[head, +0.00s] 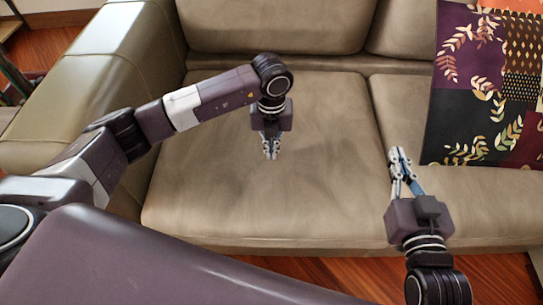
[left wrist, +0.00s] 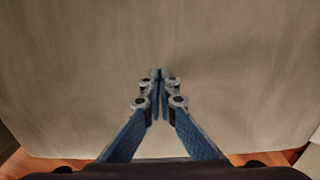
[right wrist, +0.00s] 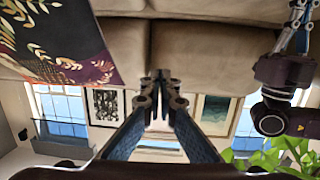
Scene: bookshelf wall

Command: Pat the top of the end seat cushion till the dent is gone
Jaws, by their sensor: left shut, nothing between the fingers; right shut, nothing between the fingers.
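The end seat cushion (head: 220,195) is olive-tan leather at the left end of the sofa, beside the armrest. It has soft creases and darker shading in its middle, and I cannot make out a clear dent. My left gripper (head: 271,155) is shut and empty, pointing down over the middle of this cushion. In the left wrist view the cushion (left wrist: 75,75) fills most of the picture under the shut fingers (left wrist: 158,76); whether they touch it I cannot tell. My right gripper (head: 400,158) is shut and empty, near the seam with the neighbouring cushion, and its fingers show in the right wrist view (right wrist: 160,76).
A patterned patchwork throw (head: 490,85) hangs over the sofa on the right. The padded armrest (head: 75,90) bounds the cushion on the left, and the backrest (head: 275,25) rises behind. Wooden floor (head: 330,268) shows in front.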

